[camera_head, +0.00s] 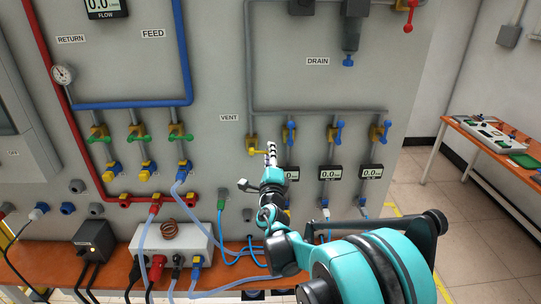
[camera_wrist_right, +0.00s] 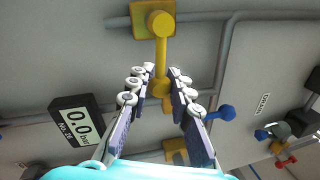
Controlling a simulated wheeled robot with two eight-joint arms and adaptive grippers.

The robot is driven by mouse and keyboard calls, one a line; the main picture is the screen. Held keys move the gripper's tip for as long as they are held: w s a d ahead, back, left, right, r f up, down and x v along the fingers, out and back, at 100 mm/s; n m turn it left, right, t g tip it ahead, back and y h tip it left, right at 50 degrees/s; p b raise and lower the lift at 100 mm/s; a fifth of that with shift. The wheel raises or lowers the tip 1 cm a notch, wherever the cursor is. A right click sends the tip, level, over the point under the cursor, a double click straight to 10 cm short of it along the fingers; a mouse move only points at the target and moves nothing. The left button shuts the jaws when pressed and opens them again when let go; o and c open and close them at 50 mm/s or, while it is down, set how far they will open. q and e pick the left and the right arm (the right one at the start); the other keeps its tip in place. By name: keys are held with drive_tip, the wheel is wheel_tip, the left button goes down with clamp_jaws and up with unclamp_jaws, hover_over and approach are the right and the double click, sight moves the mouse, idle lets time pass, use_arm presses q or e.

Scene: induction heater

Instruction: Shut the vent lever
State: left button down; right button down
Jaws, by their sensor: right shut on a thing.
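The yellow vent lever (camera_head: 258,152) sits on the panel beside the VENT label (camera_head: 229,118). In the head view it points right from its yellow valve body, at the lower end of a grey pipe. In the right wrist view the lever (camera_wrist_right: 161,48) runs down from the valve, and its end is between the fingers. My right gripper (camera_head: 270,148) is shut on the lever; it also shows in the right wrist view (camera_wrist_right: 161,74). The exact finger contact is hard to see. My left gripper is not in view.
Blue-handled valves (camera_head: 338,131) and pressure displays (camera_head: 331,172) are close on the right. Feed valves with green handles (camera_head: 137,136) are at left. A white box (camera_head: 171,248) with cables stands on the orange bench below. Hoses hang near my right arm.

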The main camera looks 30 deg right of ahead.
drive_tip(key=shift+r+n, duration=0.25)
drive_tip(key=shift+n, duration=0.25)
drive_tip(key=c, duration=1.3)
unclamp_jaws()
drive_tip(key=shift+c, duration=0.2)
drive_tip(key=v, duration=1.2)
drive_tip(key=shift+d, duration=0.1)
